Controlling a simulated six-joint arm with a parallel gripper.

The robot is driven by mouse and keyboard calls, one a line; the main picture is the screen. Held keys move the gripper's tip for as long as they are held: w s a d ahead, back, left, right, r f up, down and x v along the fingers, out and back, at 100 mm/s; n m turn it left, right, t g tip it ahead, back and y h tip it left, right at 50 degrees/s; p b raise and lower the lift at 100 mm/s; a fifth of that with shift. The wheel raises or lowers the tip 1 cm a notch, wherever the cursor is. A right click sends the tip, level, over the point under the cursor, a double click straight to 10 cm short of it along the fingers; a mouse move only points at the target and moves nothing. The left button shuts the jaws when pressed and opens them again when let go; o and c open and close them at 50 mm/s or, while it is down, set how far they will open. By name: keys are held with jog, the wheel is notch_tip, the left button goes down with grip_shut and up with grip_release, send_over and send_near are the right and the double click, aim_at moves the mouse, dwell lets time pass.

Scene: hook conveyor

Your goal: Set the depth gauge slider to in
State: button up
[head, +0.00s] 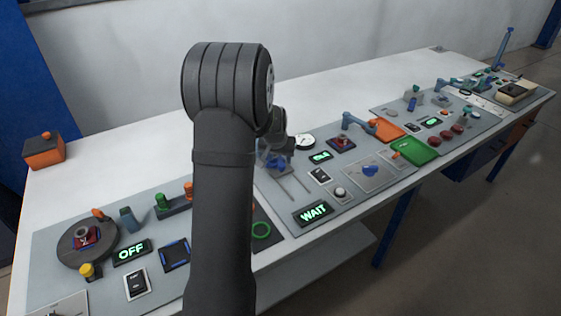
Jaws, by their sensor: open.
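The likely depth gauge slider is a small blue piece (278,163) on the grey middle panel, just behind my arm, with thin dark rails (292,184) running toward the front. No label reading "in" is legible, so I cannot tell its setting. A round white dial (304,141) sits to its right, and a green-lit display reading WAIT (314,212) is nearer the front. My gripper (275,152) is open, close above or around the blue piece; its fingertips are small and partly hidden, so contact is unclear.
My arm covers part of the left and middle panels. An OFF display (131,252) and a round turntable (88,243) are at left. Orange (388,130) and green (418,151) trays lie at right. An orange box (44,150) is at far left.

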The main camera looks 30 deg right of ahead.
aim_at(281, 164)
jog(key=v, duration=1.3)
jog(key=shift+r, duration=0.25)
jog(key=shift+a, duration=0.1)
jog(key=x, duration=1.7)
jog(key=shift+f, duration=0.2)
jog(key=shift+s+r, duration=0.1)
jog(key=shift+r, duration=0.05)
